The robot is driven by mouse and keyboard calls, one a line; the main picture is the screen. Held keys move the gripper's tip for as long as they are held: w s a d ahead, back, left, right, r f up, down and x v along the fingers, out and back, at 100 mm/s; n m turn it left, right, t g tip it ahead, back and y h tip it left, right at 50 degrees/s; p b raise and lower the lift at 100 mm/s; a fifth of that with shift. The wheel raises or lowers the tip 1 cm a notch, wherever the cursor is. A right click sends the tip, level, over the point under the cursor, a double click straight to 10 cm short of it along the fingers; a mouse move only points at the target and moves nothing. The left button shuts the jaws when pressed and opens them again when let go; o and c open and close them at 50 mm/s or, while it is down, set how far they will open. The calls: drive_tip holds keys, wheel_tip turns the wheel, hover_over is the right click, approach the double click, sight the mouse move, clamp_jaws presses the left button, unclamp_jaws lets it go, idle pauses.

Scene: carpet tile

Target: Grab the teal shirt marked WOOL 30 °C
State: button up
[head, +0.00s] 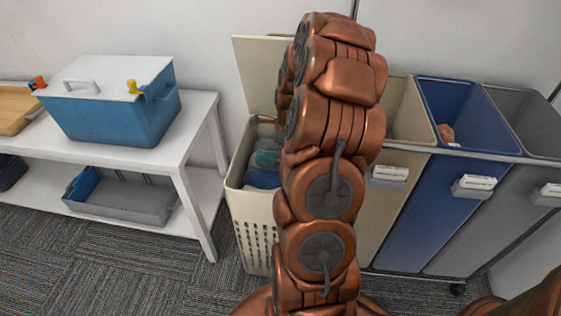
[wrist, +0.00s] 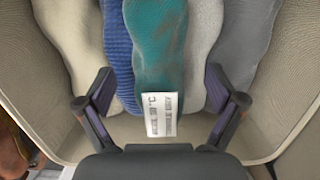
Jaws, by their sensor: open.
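The teal shirt (wrist: 158,45) lies rolled or folded in the middle of a row of clothes, with a white label (wrist: 160,113) at its near end. The print on the label is too small to read fully. My gripper (wrist: 160,88) is open in the wrist view, one finger to each side of the labelled end. Nothing is held. In the head view my arm hides the gripper and part of the basket.
A blue garment (wrist: 117,50) and a light grey garment (wrist: 203,45) flank the shirt closely. The basket's wall (wrist: 62,135) surrounds them. A white table (head: 190,130) with a blue cooler (head: 110,115) stands left; a beige, a blue (head: 420,200) and a grey bin stand right.

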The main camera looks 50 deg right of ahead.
drive_tip(key=shift+f, duration=0.15)
drive_tip(key=c, duration=1.4)
